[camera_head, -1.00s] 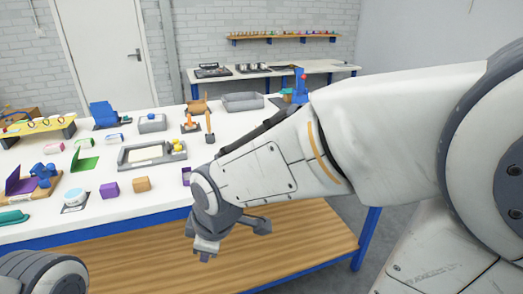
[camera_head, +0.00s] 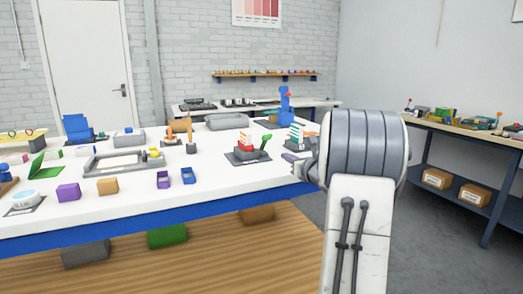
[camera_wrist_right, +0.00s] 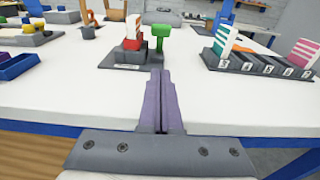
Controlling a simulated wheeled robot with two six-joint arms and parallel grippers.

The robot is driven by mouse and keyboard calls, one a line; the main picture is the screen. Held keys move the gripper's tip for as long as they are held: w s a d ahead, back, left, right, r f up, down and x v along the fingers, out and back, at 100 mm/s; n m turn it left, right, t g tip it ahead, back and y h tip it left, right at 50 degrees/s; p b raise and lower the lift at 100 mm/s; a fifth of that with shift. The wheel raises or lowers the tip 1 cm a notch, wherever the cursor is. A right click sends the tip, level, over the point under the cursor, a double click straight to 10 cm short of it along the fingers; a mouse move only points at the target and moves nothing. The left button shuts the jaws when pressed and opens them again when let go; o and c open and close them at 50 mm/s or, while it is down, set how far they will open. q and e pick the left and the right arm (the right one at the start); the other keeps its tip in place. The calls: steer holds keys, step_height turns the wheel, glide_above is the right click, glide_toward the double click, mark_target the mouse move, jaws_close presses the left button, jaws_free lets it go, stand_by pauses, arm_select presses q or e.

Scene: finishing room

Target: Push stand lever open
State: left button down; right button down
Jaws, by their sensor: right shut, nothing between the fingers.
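A dark stand (camera_head: 248,155) holding red and white pieces sits near the right end of the white table. A green lever (camera_head: 266,141) stands up at its right side, tilted. In the right wrist view the stand (camera_wrist_right: 122,60) and the upright green lever (camera_wrist_right: 161,32) are ahead of the fingers, with the lever almost in line with them. My right gripper (camera_head: 291,163) is at the table's right end; its fingers (camera_wrist_right: 161,82) are shut, empty and apart from the lever. My left gripper is not in view.
A numbered slotted rack (camera_wrist_right: 255,63) with coloured cards stands right of the lever. Purple (camera_head: 163,180) and blue (camera_head: 189,178) bins lie to the left. The white tabletop (camera_wrist_right: 70,85) before the stand is clear. A side shelf (camera_head: 460,130) stands at the far right.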

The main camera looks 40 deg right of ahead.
steer(key=p, duration=0.1)
glide_toward(267, 140)
steer(key=w+f, duration=0.2)
steer(key=f, duration=0.1)
steer(key=shift+w+d, duration=0.35)
steer(key=shift+w, duration=0.05)
steer(key=shift+w+d+r+p, duration=0.25)
steer(key=shift+w+r+p, duration=0.25)
steer(key=shift+w+r, duration=0.45)
steer(key=shift+w+d+r, duration=0.15)
steer(key=shift+w+r, duration=0.2)
steer(key=shift+w, duration=0.25)
